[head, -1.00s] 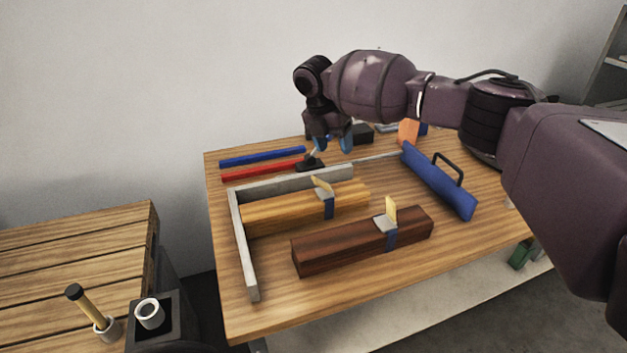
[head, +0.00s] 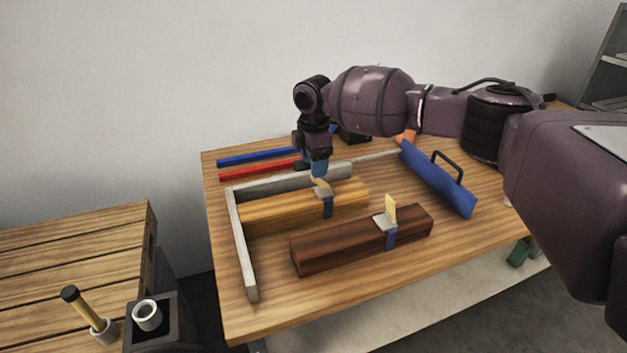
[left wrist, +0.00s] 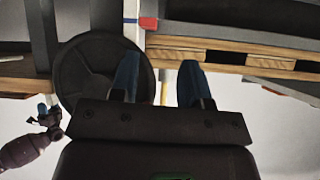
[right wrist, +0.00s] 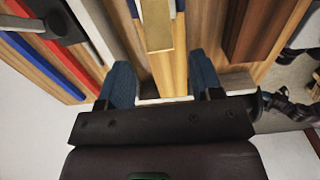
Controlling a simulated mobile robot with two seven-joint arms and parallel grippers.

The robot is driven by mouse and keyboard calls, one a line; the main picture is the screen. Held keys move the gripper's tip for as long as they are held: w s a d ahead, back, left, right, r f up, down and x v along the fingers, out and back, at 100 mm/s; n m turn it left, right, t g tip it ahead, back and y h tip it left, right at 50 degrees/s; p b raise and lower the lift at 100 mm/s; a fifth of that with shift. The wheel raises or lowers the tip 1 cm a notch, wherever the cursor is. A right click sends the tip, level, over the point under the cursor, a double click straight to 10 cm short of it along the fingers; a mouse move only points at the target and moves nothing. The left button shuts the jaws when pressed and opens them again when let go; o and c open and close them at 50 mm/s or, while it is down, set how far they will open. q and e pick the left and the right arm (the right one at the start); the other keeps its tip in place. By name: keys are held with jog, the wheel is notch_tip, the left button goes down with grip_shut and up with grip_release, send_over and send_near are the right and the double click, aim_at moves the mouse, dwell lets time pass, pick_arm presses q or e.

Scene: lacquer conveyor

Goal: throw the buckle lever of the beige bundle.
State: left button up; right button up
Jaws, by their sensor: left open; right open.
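The beige bundle (head: 275,209) lies inside the grey angled stop on the table, with a blue strap (head: 328,208) and a metal buckle around it. Its tan buckle lever (head: 320,185) stands tilted up from the buckle; in the right wrist view the lever (right wrist: 157,25) lies ahead of and between the fingers. My right gripper (head: 319,169) points down just behind and above the lever. It is open; I cannot tell whether a finger touches the lever. My left gripper (left wrist: 159,75) is open and empty, away from the bundle and outside the head view.
A dark brown bundle (head: 340,250) with its own raised lever (head: 391,208) lies in front. The grey stop (head: 242,250) borders the beige bundle at left and behind. A blue bar with a handle (head: 435,180) lies at right. Red (head: 260,170) and blue (head: 265,156) rods lie behind.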

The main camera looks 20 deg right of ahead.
aim_at(314, 180)
jog(key=shift+f+b, duration=0.3)
jog(key=shift+f, duration=2.5)
jog(key=c, duration=0.9)
